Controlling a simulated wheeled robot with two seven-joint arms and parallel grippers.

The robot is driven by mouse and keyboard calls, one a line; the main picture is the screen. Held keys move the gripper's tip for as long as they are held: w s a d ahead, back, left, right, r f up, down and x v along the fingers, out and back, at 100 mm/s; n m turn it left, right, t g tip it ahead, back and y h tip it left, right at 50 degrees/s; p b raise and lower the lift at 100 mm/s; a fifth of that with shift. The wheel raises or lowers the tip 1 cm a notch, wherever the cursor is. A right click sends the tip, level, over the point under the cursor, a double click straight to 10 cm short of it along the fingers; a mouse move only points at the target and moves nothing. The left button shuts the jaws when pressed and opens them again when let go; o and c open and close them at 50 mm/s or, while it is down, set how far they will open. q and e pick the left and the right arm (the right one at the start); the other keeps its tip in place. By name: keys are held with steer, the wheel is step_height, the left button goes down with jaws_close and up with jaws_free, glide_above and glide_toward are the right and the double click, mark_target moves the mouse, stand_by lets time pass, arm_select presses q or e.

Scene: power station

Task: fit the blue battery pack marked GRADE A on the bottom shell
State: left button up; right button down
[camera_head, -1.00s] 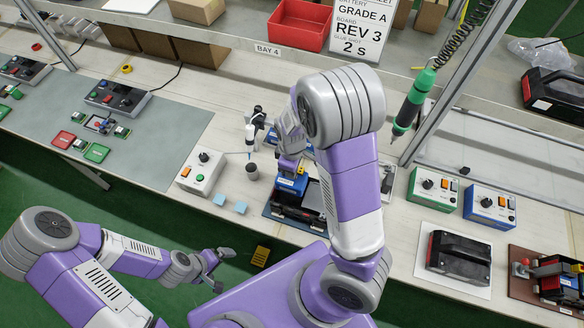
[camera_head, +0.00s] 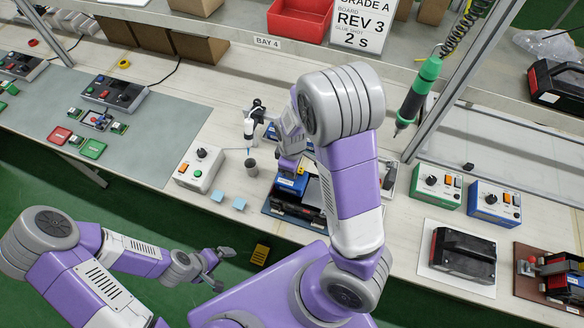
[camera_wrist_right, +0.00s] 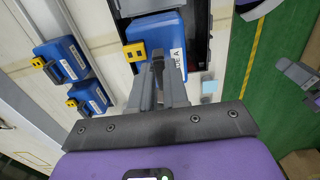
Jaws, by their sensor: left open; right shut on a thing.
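The blue battery pack (camera_head: 291,185) is under my right gripper (camera_head: 290,162) in the head view. In the right wrist view the pack (camera_wrist_right: 168,36) has a yellow connector and a white label, partly readable as "DE A". My right gripper (camera_wrist_right: 158,62) is shut on it. The black bottom shell (camera_head: 292,208) lies directly below the pack on a dark mat. It also shows beside the pack in the wrist view (camera_wrist_right: 205,45). My right arm hides part of the shell, and I cannot tell whether the pack touches it. My left gripper (camera_head: 212,268) is open and empty, over the floor.
Two more blue packs (camera_wrist_right: 62,60) lie on the bench beside the shell. A grey control box (camera_head: 199,168), a dark cup (camera_head: 252,167) and light blue pads (camera_head: 217,196) are left of the shell. A green screwdriver (camera_head: 418,90) hangs at the right. A black cased unit (camera_head: 463,255) lies further right.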

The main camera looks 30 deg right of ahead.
steer(key=shift+f+b, duration=2.1)
steer(key=shift+f, duration=0.5)
steer(key=shift+f+b, duration=0.55)
steer(key=shift+f, duration=0.1)
steer(key=c, duration=1.1)
jaws_free()
steer(key=shift+o, duration=0.6)
steer(key=o, duration=0.3)
steer(key=shift+o, duration=0.2)
step_height(320, 180, up, 15)
steer(key=p, duration=1.3)
steer(key=shift+s+f, duration=0.1)
steer(key=shift+f, duration=0.1)
